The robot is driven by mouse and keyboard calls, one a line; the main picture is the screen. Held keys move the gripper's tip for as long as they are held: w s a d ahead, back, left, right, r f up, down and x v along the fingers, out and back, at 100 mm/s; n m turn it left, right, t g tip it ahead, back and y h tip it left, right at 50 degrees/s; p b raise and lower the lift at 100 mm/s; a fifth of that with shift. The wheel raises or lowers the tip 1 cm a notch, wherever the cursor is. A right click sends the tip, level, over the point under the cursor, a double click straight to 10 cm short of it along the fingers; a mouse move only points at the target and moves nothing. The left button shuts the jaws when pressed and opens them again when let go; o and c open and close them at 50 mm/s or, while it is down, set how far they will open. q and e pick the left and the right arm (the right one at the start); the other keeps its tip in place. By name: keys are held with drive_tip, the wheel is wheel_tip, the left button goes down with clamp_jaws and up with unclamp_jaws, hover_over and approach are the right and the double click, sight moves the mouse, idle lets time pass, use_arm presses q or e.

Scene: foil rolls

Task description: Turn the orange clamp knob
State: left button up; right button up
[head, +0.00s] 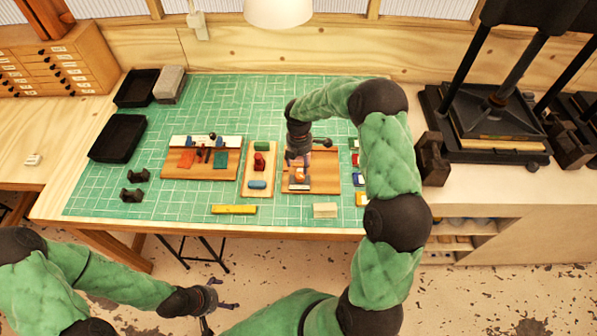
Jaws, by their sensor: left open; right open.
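A wooden board (324,178) lies on the green mat right of the middle. Small orange parts (300,171) show on it, right at my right gripper; they are too small and too covered to tell which is the clamp knob. My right gripper (299,178) points down over this board and is open. I cannot tell whether the fingers touch the orange part. My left gripper (222,298) is open and empty, low in front of the table, away from the boards.
A board with a red part (259,162), a green roll (261,146) and a blue roll (257,185) lies just left. Another board (200,172) holds orange and green sheets. Black trays (117,138) stand left, a black press (490,105) right. The front mat is mostly clear.

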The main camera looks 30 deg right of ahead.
sight(299, 175)
wheel_tip(299, 175, down, 8)
drive_tip(key=shift+r, duration=0.1)
idle(0.4)
drive_tip(key=c, duration=1.1)
